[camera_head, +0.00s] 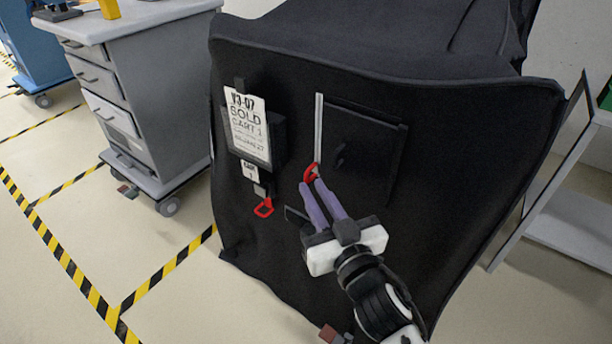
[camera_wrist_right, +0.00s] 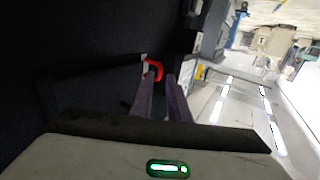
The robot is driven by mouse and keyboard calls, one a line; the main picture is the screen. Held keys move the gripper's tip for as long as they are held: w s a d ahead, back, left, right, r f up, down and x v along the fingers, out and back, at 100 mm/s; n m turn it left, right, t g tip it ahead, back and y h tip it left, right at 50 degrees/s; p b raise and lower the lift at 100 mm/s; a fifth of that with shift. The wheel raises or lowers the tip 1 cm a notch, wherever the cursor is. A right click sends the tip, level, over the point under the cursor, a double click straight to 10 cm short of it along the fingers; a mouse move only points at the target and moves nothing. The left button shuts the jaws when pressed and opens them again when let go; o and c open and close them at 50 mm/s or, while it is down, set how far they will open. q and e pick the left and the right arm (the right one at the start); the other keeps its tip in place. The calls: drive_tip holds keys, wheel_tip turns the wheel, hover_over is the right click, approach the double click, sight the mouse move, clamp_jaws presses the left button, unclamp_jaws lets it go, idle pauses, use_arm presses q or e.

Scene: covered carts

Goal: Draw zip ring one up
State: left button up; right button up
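A red zip ring (camera_head: 311,172) is at the lower end of a pale vertical zip strip (camera_head: 319,125) on the black cart cover (camera_head: 290,75). My right gripper (camera_head: 313,184) reaches up from below, with its purple fingertips at the ring. In the right wrist view the ring (camera_wrist_right: 154,69) shows at the tips of the fingers (camera_wrist_right: 160,82), which have a gap between them. The ring is by the left finger there; I cannot tell whether it is touched. A second red ring (camera_head: 264,207) hangs lower left, below the tags. My left gripper is not in view.
A white sold sign (camera_head: 248,128) and a small tag (camera_head: 250,171) are left of the zip. A dark flap or pocket (camera_head: 365,150) is just right of it. A grey drawer cart (camera_head: 125,85) stands left; a pale shelf (camera_head: 575,230) stands right. Striped floor is open at lower left.

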sight(307, 179)
drive_tip(key=x, duration=0.5)
drive_tip(key=shift+w, duration=0.1)
clamp_jaws()
idle(1.3)
